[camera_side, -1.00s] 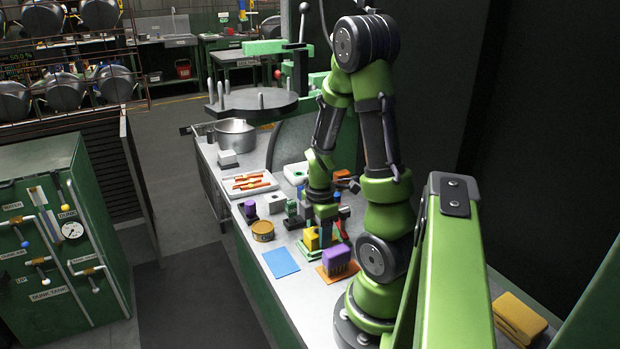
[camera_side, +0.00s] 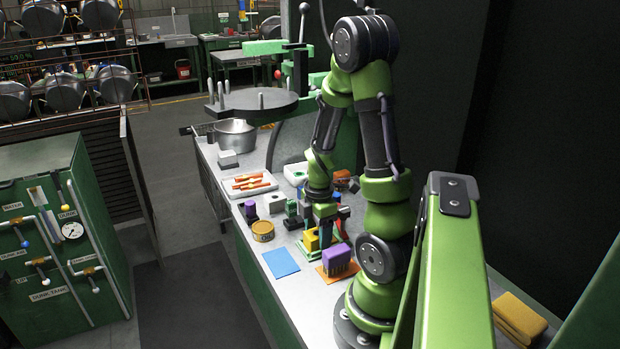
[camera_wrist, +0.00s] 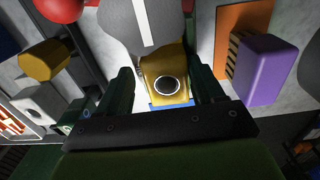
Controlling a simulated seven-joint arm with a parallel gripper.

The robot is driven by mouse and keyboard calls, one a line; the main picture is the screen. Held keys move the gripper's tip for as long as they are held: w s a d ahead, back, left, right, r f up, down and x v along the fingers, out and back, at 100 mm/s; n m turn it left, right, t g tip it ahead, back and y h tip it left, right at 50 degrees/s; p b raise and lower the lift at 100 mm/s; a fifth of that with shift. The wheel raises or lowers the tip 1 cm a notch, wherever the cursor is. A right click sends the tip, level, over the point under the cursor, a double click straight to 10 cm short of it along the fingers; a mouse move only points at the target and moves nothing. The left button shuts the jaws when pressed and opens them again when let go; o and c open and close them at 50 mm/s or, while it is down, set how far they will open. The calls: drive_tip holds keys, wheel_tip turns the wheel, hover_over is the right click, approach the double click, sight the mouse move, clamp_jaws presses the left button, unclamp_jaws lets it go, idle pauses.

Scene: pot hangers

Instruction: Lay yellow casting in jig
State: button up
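The yellow casting (camera_side: 312,239) stands on a green base (camera_side: 307,253) on the bench in the side view. In the wrist view the yellow casting (camera_wrist: 165,67), with a dark round hole in its face, lies between my two dark fingers. My gripper (camera_side: 327,229) is low over the bench at the casting; it also shows in the wrist view (camera_wrist: 163,80). The fingers appear open, with a gap visible on the left of the casting. The casting's underside is hidden, and I cannot tell which fixture is the jig.
A purple block (camera_side: 336,259) stands on an orange mat (camera_side: 325,277) close by on the right. A blue mat (camera_side: 281,262), a yellow-brown can (camera_side: 262,231) and several small blocks are nearby. A white tray (camera_side: 240,189) with orange and red pieces lies farther back.

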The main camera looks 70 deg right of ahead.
drive_tip(key=shift+o, duration=1.2)
drive_tip(key=shift+s+a+f, duration=0.35)
drive_tip(key=shift+a+f, duration=0.05)
wheel_tip(320, 180, up, 17)
drive_tip(key=w+m, duration=0.1)
drive_tip(key=m, duration=0.3)
drive_tip(key=w+a+r+m+t, duration=0.1)
drive_tip(key=a+r+m+t, duration=0.1)
drive_tip(key=a, duration=0.5)
drive_tip(key=w+a+r+m+t+y, duration=0.1)
drive_tip(key=a+m, duration=0.3)
drive_tip(key=a, duration=0.4)
drive_tip(key=w+a+r+m+t+y, duration=0.1)
drive_tip(key=w+a+r+m+t, duration=0.2)
drive_tip(key=a, duration=0.5)
drive_tip(key=shift+w+t, duration=0.2)
drive_tip(key=shift+t, duration=0.3)
